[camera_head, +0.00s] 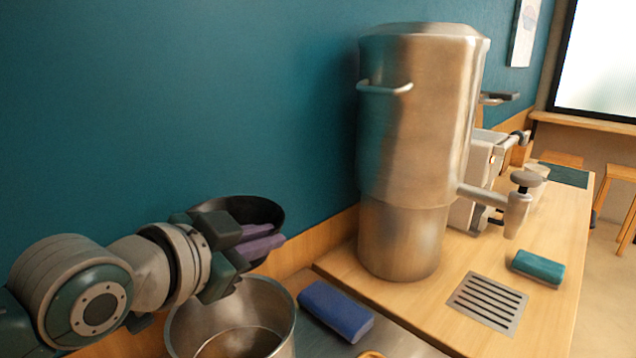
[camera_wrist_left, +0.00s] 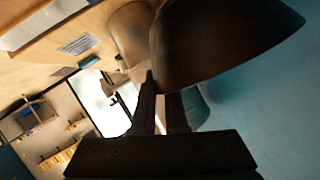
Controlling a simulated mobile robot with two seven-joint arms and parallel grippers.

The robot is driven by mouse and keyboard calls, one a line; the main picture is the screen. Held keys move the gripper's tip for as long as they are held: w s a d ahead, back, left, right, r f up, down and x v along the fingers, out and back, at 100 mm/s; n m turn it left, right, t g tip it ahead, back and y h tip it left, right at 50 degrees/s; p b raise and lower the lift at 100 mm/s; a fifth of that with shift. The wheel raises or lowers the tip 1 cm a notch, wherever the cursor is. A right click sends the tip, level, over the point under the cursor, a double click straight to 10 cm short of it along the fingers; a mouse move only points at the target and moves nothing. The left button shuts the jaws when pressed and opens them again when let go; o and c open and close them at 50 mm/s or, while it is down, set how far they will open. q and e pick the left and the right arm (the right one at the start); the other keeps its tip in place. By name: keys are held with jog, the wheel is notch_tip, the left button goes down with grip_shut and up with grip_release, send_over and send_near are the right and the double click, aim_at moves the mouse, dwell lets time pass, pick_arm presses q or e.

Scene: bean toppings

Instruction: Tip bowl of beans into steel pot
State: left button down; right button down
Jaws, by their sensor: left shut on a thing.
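My left gripper (camera_head: 262,238) is shut on a dark bowl (camera_head: 262,208) and holds it above the far side of the open steel pot (camera_head: 275,305). The bowl looks tilted, and the gripper's fingers hide part of it. In the left wrist view the bowl (camera_wrist_left: 225,45) shows its dark, rounded side beyond the fingers. I cannot make out any beans in the bowl. The pot stands below the gripper at the bottom of the head view; its inside shows only in part, and I cannot tell whether it holds beans. My right gripper is not in view.
A tall steel urn (camera_head: 415,130) with a tap stands right of the pot on a wooden counter. A blue block (camera_head: 335,310) lies beside the pot. A slotted drain plate (camera_head: 487,303) and a teal block (camera_head: 537,267) lie farther right. The teal wall is close behind.

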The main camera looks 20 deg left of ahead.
pick_arm(q)
jog(key=w+d+f+b, duration=0.2)
jog(key=d+f+b, duration=0.15)
jog(key=d, duration=0.45)
jog(key=s+a+r+n+t+b, duration=0.1)
jog(key=s+a+n+t+b, duration=0.1)
jog(key=n+b, duration=0.3)
jog(key=s+a+r+n+t+y+b, duration=0.1)
jog(key=a+n+t+b, duration=0.4)
jog(key=b, duration=0.5)
jog(key=s+a+r+n+t+b, duration=0.1)
jog(key=s+a+n+t+b, duration=0.2)
jog(key=b, duration=0.5)
jog(key=shift+s+a+r+n+t+y, duration=0.15)
jog(key=shift+a+n+y, duration=0.1)
jog(key=shift+n, duration=0.4)
jog(key=shift+w+a+n+t+y, duration=0.1)
jog(key=shift+a+n+t+y, duration=0.1)
jog(key=shift+n, duration=0.45)
jog(key=shift+s+a+n+t+y+b, duration=0.1)
jog(key=shift+s+a+n+y+b, duration=0.35)
jog(key=shift+n+y, duration=0.4)
jog(key=shift+s+a+n+t+y+b, duration=0.2)
jog(key=shift+a+n+y, duration=0.35)
jog(key=shift+n, duration=0.45)
jog(key=shift+s+a+n+t+y+b, duration=0.1)
jog(key=shift+s+a+n+y+b, duration=0.1)
jog(key=shift+a+n+y+b, duration=0.45)
jog(key=shift+d+p, duration=0.25)
jog(key=shift+p, duration=0.1)
